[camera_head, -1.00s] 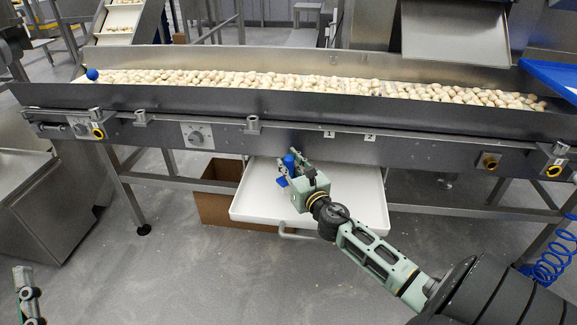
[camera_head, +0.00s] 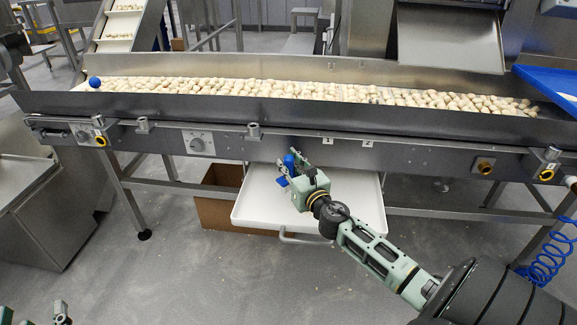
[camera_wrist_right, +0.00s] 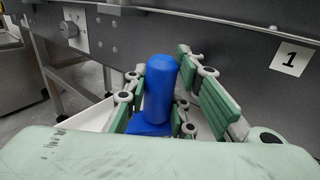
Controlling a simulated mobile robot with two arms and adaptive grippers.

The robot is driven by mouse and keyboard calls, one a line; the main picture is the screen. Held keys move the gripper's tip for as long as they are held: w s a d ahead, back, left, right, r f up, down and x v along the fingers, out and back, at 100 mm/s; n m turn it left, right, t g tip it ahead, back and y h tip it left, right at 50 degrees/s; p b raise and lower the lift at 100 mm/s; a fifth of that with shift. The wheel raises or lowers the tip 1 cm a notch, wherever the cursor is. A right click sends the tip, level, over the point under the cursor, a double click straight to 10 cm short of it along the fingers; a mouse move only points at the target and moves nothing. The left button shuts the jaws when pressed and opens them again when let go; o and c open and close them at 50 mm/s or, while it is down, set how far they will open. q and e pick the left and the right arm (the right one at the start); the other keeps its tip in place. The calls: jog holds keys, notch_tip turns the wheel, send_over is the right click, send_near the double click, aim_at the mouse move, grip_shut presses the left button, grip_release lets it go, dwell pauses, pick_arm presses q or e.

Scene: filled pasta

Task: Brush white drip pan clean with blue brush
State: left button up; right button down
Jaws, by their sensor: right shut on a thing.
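The white drip pan (camera_head: 262,209) hangs out from under the conveyor in the head view, with a handle at its front. My right gripper (camera_head: 287,166) is over the pan's back left part, near the conveyor's side. It is shut on the blue brush (camera_head: 289,163). In the right wrist view the brush's rounded blue handle (camera_wrist_right: 159,88) stands between the green fingers, with a wider blue part below it. The brush's bristles are hidden, so I cannot tell whether they touch the pan. Part of my left gripper (camera_head: 60,311) shows at the bottom left edge, well away from the pan.
The conveyor (camera_head: 330,120) carries many pieces of pasta (camera_head: 300,90) above the pan. A blue ball-shaped knob (camera_head: 94,82) is at its left. A cardboard box (camera_head: 215,210) stands on the floor behind the pan's left side. The floor (camera_head: 190,275) in front is clear.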

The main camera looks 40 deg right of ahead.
jog(key=shift+r+p, duration=0.45)
jog(key=shift+r, duration=0.2)
pick_arm(q)
notch_tip(320, 180, down, 8)
jog(key=s+a+g+y, duration=0.1)
jog(key=s+a+g, duration=0.1)
jog(key=g, duration=0.2)
jog(key=shift+a+y+p, duration=0.3)
jog(key=shift+p, duration=0.05)
pick_arm(e)
jog(key=shift+r, duration=0.4)
